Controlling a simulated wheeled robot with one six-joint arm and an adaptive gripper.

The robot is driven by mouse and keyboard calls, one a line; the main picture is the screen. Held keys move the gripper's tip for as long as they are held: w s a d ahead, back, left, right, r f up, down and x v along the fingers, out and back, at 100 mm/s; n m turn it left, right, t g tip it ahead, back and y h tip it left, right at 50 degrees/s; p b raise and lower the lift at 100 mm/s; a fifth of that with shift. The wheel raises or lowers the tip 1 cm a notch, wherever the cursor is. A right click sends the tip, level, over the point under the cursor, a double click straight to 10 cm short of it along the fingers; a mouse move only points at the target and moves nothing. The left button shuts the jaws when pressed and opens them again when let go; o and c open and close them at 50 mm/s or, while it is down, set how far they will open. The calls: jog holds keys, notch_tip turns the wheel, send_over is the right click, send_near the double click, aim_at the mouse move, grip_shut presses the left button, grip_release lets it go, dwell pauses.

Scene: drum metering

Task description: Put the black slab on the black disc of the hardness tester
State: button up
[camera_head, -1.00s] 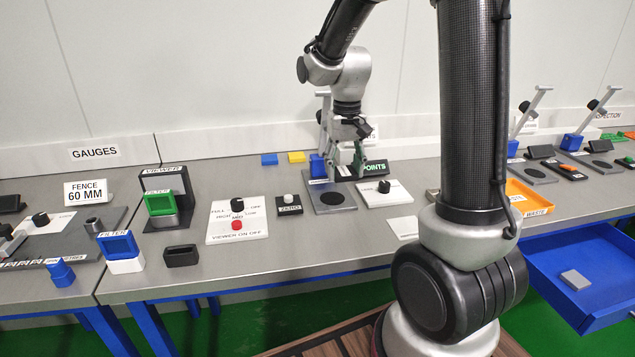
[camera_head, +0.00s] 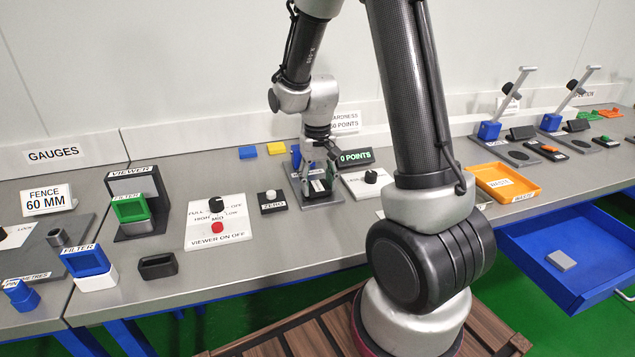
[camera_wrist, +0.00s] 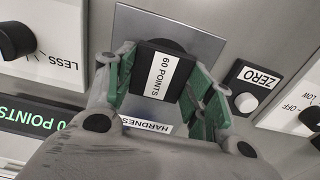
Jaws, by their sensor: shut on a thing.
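The black slab (camera_wrist: 158,75), with a white label reading 60 POINTS, is between the green-padded fingers of my gripper (camera_wrist: 165,88) in the wrist view. My gripper is shut on it. The slab is over the grey plate (camera_wrist: 205,42) of the hardness tester. The black disc (camera_wrist: 168,43) shows only as a dark edge beyond the slab, which hides the rest. I cannot tell whether slab and disc touch. In the head view my gripper (camera_head: 318,178) is low over the tester, beside its display (camera_head: 355,157), and mostly hides slab and disc.
The ZERO button (camera_head: 271,196) is close left of the tester, and a white knob panel (camera_head: 368,181) is close right. Blue (camera_head: 248,152) and yellow (camera_head: 276,148) blocks lie behind. An orange tray (camera_head: 520,185) and open blue drawer (camera_head: 590,245) are farther right.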

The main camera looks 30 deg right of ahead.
aim_at(318, 186)
jog(key=shift+f, duration=0.15)
jog(key=o, duration=1)
jog(key=shift+o, duration=0.2)
notch_tip(318, 186, up, 12)
jog(key=s+r+t, duration=0.1)
jog(key=s+r, duration=0.2)
jog(key=s, duration=0.4)
jog(key=s+d+r+n+t, duration=0.1)
jog(key=s+r, duration=0.2)
jog(key=s, duration=0.4)
jog(key=s+r+n+t, duration=0.1)
jog(key=s+r+t, duration=0.1)
jog(key=s+r, duration=0.2)
jog(key=shift+s+d, duration=0.2)
jog(key=shift+s, duration=1.2)
